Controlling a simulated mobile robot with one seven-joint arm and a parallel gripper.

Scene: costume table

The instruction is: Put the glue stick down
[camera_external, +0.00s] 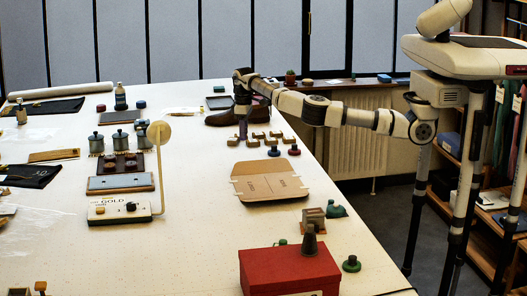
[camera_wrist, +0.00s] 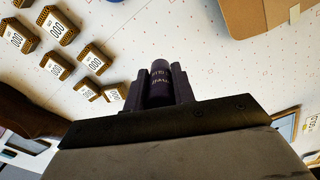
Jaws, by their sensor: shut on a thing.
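My gripper (camera_external: 242,107) points down over the far right part of the white table (camera_external: 200,190) and is shut on a dark purple glue stick (camera_external: 242,130). In the wrist view the glue stick (camera_wrist: 160,86) stands between the two dark fingers (camera_wrist: 160,80), with pale lettering on its side. It is roughly upright, its lower end close to the tabletop. I cannot tell whether it touches the table.
Several small tan numbered blocks (camera_external: 260,137) lie right beside the glue stick; they also show in the wrist view (camera_wrist: 57,67). A brown shoe-like object (camera_external: 222,118) lies behind. A cardboard sheet (camera_external: 268,184) and red box (camera_external: 285,272) are nearer. Bare table lies left of the blocks.

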